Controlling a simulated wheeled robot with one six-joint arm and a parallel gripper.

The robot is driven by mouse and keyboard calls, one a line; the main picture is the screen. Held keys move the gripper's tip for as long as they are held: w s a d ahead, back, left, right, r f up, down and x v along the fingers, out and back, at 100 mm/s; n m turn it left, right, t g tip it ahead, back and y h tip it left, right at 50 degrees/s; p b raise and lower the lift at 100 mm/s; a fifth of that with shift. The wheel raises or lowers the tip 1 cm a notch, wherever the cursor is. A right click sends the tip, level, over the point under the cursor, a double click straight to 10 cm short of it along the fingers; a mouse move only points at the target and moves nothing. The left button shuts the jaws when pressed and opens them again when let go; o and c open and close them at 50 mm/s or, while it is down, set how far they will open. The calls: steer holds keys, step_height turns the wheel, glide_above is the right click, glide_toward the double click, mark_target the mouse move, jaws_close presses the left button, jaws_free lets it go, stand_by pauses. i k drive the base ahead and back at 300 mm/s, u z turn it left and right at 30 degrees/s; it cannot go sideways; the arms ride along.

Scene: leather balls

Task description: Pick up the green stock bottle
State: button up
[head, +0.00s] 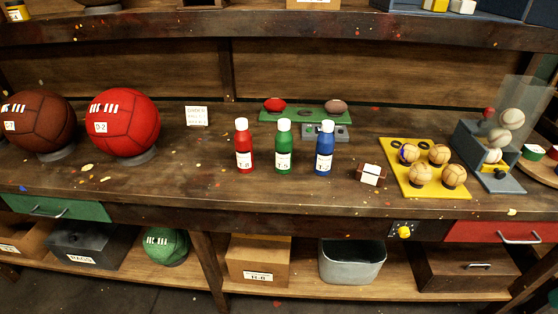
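The green stock bottle (283,148) stands upright on the wooden workbench (210,190). It has a white cap and a white label that seems to read T 5. A red bottle (243,147) stands to its left and a blue bottle (324,149) to its right, both upright with white caps and apart from it. My gripper is not in view.
A green board (270,116) with two small balls lies behind the bottles. A small brown-and-white block (370,174) and a yellow tray (426,189) with several tan balls are to the right. Large balls (123,123) stand left. The bench in front of the bottles is clear.

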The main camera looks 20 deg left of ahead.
mark_target(284, 138)
steer(key=u, duration=0.85)
steer(key=i, duration=0.35)
steer(key=u, duration=2.6)
steer(key=i, duration=1.5)
steer(key=z, duration=2.95)
